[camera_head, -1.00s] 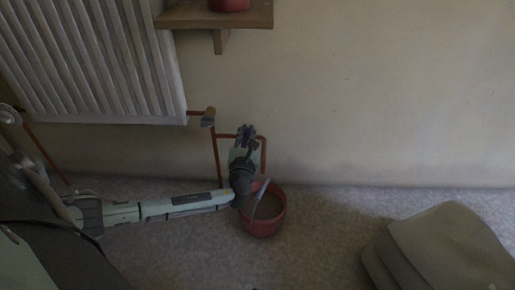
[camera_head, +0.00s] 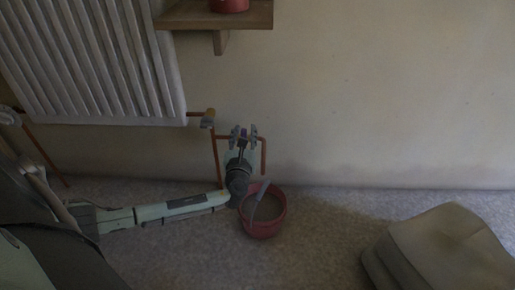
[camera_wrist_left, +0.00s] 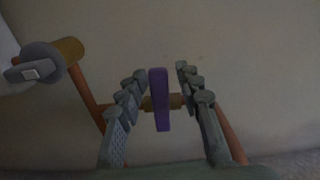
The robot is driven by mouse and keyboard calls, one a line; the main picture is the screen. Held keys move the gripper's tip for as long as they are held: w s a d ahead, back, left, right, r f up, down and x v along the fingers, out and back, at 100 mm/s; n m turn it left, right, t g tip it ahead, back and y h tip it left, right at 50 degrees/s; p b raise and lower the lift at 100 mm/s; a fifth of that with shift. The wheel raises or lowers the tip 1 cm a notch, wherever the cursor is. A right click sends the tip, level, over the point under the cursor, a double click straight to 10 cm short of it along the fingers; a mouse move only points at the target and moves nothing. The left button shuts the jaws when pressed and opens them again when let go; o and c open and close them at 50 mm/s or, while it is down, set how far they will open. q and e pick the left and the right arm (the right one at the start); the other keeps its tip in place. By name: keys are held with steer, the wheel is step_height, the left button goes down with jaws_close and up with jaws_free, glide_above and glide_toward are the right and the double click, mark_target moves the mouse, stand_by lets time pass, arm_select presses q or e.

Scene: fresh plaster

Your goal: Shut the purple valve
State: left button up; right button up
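The purple valve (camera_wrist_left: 160,98) shows in the left wrist view as an upright purple handle on a brass body, joined to copper pipe. My left gripper (camera_wrist_left: 160,92) is open, with one finger on each side of the handle and a visible gap on both sides. In the head view my left gripper (camera_head: 243,134) reaches up from the floor to the copper pipe at the wall. The purple handle is small there and hard to tell from the fingers. My right gripper is not in view.
Another valve with a grey-blue handle (camera_head: 207,123) sits on the pipe to the left, under the white radiator (camera_head: 95,60). A red bucket (camera_head: 262,228) stands beside my left wrist. A wooden shelf (camera_head: 220,16) is above. A grey bulky object (camera_head: 440,250) lies at lower right.

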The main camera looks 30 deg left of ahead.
arm_select(q)
steer(key=p+v, duration=0.5)
steer(key=v, duration=0.7)
steer(key=shift+s+f, duration=0.1)
steer(key=shift+f, duration=0.1)
stand_by(0.3)
